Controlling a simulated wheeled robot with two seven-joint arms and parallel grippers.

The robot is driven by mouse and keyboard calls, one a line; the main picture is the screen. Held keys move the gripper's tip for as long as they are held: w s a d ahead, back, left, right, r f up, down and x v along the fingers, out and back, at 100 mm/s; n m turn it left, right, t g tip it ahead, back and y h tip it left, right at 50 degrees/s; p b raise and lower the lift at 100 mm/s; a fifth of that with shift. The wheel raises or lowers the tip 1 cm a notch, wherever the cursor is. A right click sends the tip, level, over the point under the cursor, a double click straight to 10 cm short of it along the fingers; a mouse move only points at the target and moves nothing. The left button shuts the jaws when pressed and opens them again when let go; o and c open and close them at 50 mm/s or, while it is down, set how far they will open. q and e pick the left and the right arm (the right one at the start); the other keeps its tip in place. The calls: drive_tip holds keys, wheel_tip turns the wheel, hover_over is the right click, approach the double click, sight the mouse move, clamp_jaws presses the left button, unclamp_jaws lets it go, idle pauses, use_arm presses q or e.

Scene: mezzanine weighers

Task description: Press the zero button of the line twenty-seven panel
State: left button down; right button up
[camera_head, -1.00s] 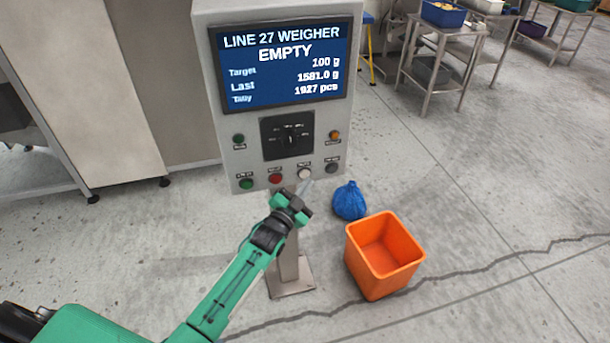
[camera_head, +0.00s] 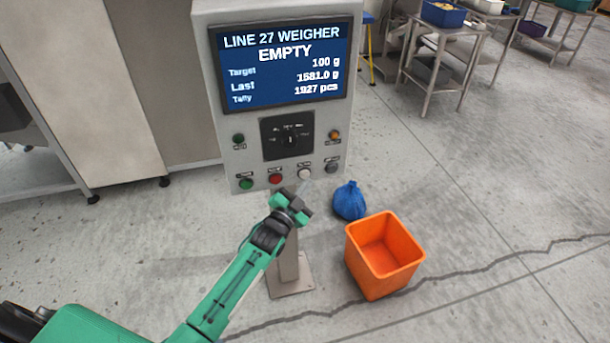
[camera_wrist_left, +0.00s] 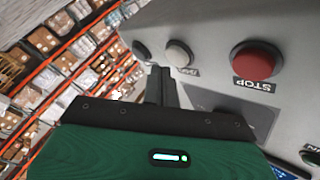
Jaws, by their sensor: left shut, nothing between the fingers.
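The line 27 weigher panel (camera_head: 230,110) is a grey box on a post, with a screen (camera_head: 281,62) reading EMPTY. Its bottom row has a green button (camera_head: 246,184), a red button (camera_head: 275,179), a white button (camera_head: 305,174) and a dark grey button (camera_head: 331,167). In the left wrist view the panel is upside down; STOP labels the red button (camera_wrist_left: 255,60). The label at the white button (camera_wrist_left: 178,53) is not clearly legible. My left gripper (camera_head: 304,188) is shut and empty, just below the white button; contact cannot be told. Its fingers (camera_wrist_left: 161,86) show there too. My right gripper is out of view.
A black rotary selector (camera_head: 288,138) sits above the row, between a green button (camera_head: 238,139) and an orange one (camera_head: 334,135). An orange bin (camera_head: 384,254) and a blue bag (camera_head: 349,201) are on the floor at right. Steel tables stand behind.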

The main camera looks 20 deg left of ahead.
use_arm(q)
drive_tip(key=shift+w+a, duration=0.1)
idle(0.3)
drive_tip(key=shift+w+a, duration=0.15)
drive_tip(key=shift+w, duration=0.1)
drive_tip(key=shift+w+a, duration=0.25)
drive_tip(key=shift+w, duration=0.1)
idle(0.8)
drive_tip(key=shift+s+d, duration=0.5)
drive_tip(key=shift+s, duration=0.25)
drive_tip(key=s+d+p, duration=0.1)
drive_tip(key=s, duration=0.1)
drive_tip(key=s+d+p, duration=0.1)
drive_tip(key=s, duration=0.1)
drive_tip(key=shift+d, duration=0.4)
